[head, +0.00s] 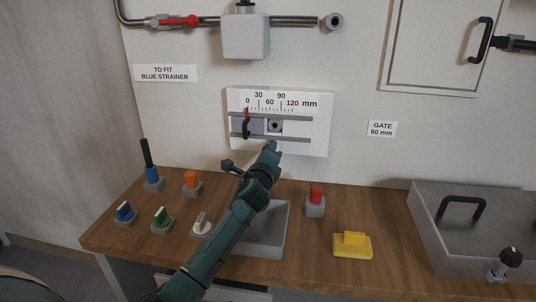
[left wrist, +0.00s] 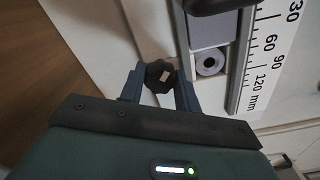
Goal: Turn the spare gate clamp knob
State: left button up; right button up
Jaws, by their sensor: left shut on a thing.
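The black clamp knob (left wrist: 160,76) is between the two fingers of my left gripper (left wrist: 159,82), which is shut on it. In the head view my left gripper (head: 270,149) is at the lower rail of the gate's scale plate (head: 318,138) and hides the knob. The gate slide (head: 257,126), with a black handle (head: 246,128) and a red pointer (head: 247,112), sits at the left end of the rails. The pointer is near the 0 mark. A round grey fitting (left wrist: 209,62) shows beside the slide. My right gripper is not in view.
A label (head: 382,129) reads "GATE 60 mm". The wooden bench (head: 305,240) below carries several knobs and switches, a grey tray (head: 270,235), a red button (head: 316,195) and a yellow block (head: 352,246).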

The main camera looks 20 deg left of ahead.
pick_arm(q)
jog(key=n, duration=1.4)
jog(key=shift+n+b, duration=0.35)
jog(key=shift+n, duration=0.05)
dwell(0.4)
jog(key=o, duration=1)
jog(key=shift+r, duration=0.1)
jog(key=shift+c, duration=0.2)
